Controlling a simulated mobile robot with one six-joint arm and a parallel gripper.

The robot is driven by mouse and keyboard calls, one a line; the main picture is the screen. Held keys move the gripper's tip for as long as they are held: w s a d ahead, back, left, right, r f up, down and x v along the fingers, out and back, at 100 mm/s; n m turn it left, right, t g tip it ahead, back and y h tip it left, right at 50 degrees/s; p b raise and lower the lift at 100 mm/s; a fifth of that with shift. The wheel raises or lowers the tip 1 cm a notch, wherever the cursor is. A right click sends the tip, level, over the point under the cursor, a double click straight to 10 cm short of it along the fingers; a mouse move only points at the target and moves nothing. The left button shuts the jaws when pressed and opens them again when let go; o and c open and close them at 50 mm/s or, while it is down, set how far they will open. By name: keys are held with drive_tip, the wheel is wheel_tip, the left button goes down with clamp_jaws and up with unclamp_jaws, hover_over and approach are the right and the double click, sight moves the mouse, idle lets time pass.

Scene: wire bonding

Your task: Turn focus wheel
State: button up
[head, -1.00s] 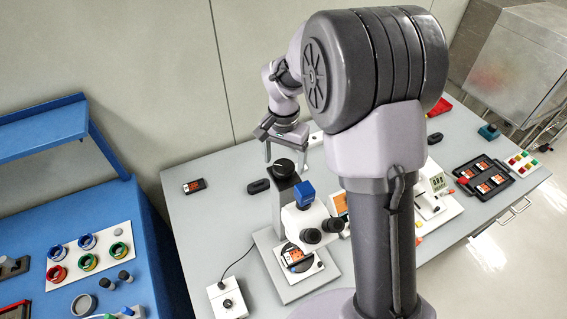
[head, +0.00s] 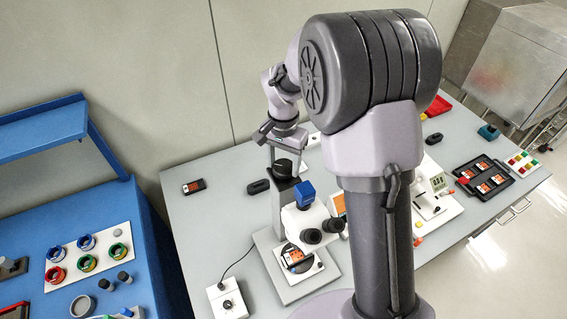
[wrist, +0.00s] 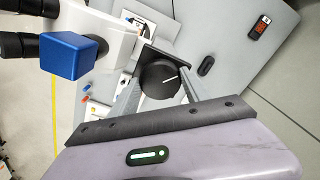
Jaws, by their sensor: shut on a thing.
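The focus wheel (wrist: 157,82) is a black round knob with a white line on its top, at the top of the microscope's column. It also shows in the head view (head: 283,170). My gripper (wrist: 164,84) is shut on the wheel, with one finger on each side of it. In the head view my gripper (head: 284,158) points down over the column. The microscope head (head: 303,217) is white with a blue block (head: 304,193) and dark eyepieces (head: 321,232). The wheel's lower rim is partly hidden by the fingers.
A control box (head: 227,303) with a cable sits left of the microscope base. A small dark device (head: 194,187) and a black oval object (head: 258,187) lie on the grey table. A black tray (head: 484,179) with orange parts lies at the right. The table's back left is mostly clear.

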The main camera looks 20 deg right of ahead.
sight(283, 166)
drive_tip(key=m+b, duration=0.2)
drive_tip(key=m, duration=0.1)
drive_tip(key=shift+f, duration=0.1)
drive_tip(key=shift+m+b, duration=0.9)
drive_tip(key=shift+m, duration=0.5)
drive_tip(key=o, duration=1.4)
wheel_tip(283, 166, up, 18)
drive_tip(key=p, duration=0.3)
drive_tip(key=shift+f, duration=0.15)
